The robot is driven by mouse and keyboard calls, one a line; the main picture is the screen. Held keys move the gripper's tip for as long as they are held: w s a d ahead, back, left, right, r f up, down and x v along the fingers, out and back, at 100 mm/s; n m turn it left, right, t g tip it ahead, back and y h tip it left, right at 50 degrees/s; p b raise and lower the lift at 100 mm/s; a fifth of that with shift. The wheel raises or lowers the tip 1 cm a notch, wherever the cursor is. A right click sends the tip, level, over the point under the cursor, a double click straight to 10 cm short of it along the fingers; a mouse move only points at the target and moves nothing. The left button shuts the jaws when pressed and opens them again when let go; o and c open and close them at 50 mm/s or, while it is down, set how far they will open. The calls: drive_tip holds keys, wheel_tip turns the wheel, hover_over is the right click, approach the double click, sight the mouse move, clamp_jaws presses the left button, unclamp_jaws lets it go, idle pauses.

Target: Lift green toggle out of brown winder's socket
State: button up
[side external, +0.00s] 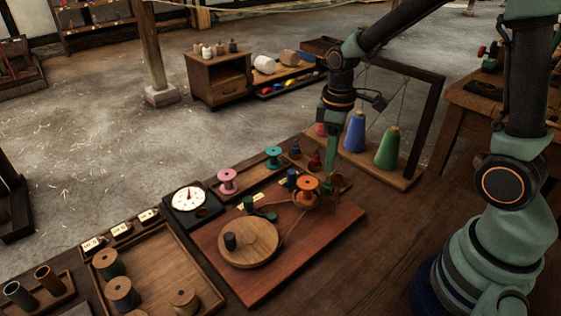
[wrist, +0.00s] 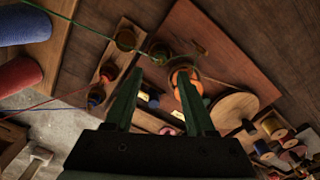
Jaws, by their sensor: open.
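What looks like the brown winder (wrist: 125,38) is a small round brown piece at one end of a narrow wooden rack, near the top of the wrist view. In the side view a brown piece (side external: 340,182) shows just beside my fingers. The green toggle cannot be told apart surely; a small dark green piece (wrist: 159,50) shows close to the brown one in the wrist view. My gripper (wrist: 160,76) points down over the rack's end with its fingers apart and nothing between them. In the side view my gripper (side external: 331,172) partly hides the spot.
A red winder (side external: 315,161) and a blue winder (side external: 295,150) stand along the rack. An orange spool (side external: 307,188) is close beside my fingers. A round wooden disc (side external: 250,250) lies on the reddish board (side external: 325,233). Cones of yarn (side external: 387,150) stand behind, with cords strung near them.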

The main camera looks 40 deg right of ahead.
sight(328, 181)
drive_tip(key=shift+f, duration=3.8)
clamp_jaws()
drive_tip(key=shift+r, duration=4)
